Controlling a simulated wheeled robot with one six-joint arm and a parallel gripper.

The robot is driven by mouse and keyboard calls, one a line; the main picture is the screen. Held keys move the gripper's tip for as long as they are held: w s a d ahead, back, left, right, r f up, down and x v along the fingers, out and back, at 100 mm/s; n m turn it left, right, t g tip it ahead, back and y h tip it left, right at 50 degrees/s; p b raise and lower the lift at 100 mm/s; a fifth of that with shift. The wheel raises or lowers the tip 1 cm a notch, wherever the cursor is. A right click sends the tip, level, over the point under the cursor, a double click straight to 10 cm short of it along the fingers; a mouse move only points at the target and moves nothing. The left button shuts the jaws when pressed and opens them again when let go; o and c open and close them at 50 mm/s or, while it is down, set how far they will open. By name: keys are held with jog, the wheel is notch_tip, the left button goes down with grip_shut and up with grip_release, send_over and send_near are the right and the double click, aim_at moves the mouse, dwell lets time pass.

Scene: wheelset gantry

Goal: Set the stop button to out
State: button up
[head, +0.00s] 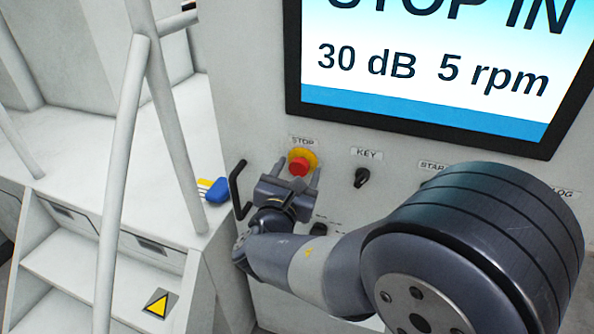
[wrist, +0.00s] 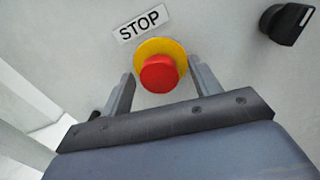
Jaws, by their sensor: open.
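The stop button (head: 300,166) is a red mushroom knob on a yellow ring, set in the pale panel under a "STOP" label. The screen (head: 430,65) above it reads "STOP IN", with "30 dB 5 rpm" below. My gripper (head: 296,176) is open in front of the button, its two fingers on either side of it. In the wrist view the red knob of the stop button (wrist: 159,73) sits between the fingers of my gripper (wrist: 160,85), with a visible gap on each side. Whether the fingers touch the panel cannot be told.
A black key switch (head: 362,178) is right of the button; it also shows in the wrist view (wrist: 286,22). A black bent handle (head: 238,190) stands left of my gripper. A blue and yellow object (head: 213,190) lies on the ledge. Railings and steps are at left.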

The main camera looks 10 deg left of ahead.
jog(key=shift+c, duration=0.3)
grip_shut()
jog(key=shift+s+f+b, duration=0.1)
jog(key=shift+s+b, duration=0.45)
jog(key=shift+s, duration=0.1)
jog(key=shift+o, duration=0.3)
grip_release()
jog(key=s+b, duration=0.1)
jog(key=s, duration=0.9)
jog(key=shift+s+a+b, duration=0.2)
jog(key=shift+s+b, duration=0.1)
jog(key=shift+s, duration=0.1)
